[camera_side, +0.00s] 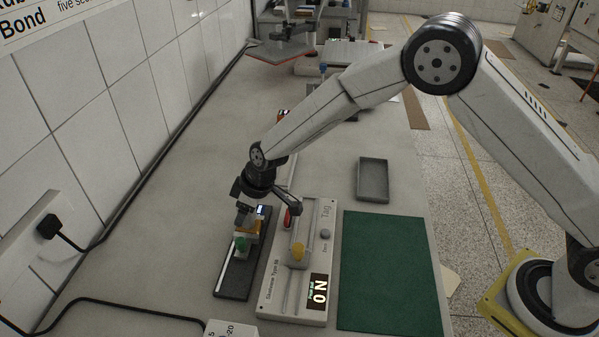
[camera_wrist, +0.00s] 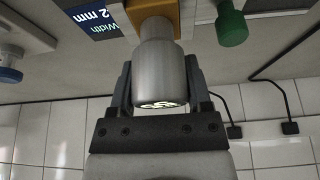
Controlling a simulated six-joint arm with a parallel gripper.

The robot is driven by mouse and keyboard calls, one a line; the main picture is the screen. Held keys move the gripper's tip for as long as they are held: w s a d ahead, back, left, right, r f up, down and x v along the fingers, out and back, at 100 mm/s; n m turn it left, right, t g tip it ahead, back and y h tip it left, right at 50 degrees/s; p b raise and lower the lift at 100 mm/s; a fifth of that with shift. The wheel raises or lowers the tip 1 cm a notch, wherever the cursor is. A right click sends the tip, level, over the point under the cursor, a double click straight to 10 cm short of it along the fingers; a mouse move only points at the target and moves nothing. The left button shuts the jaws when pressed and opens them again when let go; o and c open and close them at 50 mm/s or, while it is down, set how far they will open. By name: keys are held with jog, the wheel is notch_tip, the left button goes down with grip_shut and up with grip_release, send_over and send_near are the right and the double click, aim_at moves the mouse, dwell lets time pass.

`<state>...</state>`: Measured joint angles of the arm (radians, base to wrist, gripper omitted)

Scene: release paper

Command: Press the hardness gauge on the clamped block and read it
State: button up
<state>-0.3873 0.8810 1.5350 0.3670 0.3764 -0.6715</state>
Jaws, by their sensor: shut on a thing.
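My gripper (camera_side: 245,212) is over the dark fixture (camera_side: 236,278) left of the white slideway. In the wrist view its fingers are shut on the sides of a silver cylindrical gauge (camera_wrist: 158,70). The gauge's round dial end faces the camera, too small and oblique to read. An orange-yellow block (camera_wrist: 184,12) is directly beyond the gauge's far end; whether they touch I cannot tell. The block also shows beneath my gripper in the side view (camera_side: 254,227). A green knob (camera_wrist: 232,25) sits beside the block, and on the fixture in the side view (camera_side: 241,244).
A green mat (camera_side: 388,270) and an empty grey tray (camera_side: 373,179) lie to the right. A tiled wall (camera_side: 90,110) bounds the left.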

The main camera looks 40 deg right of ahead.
jog(key=shift+s+f, duration=0.1)
jog(key=shift+s, duration=0.05)
jog(key=o, duration=1.2)
jog(key=shift+r, duration=0.25)
jog(key=shift+v, duration=3.75)
jog(key=shift+d, duration=0.1)
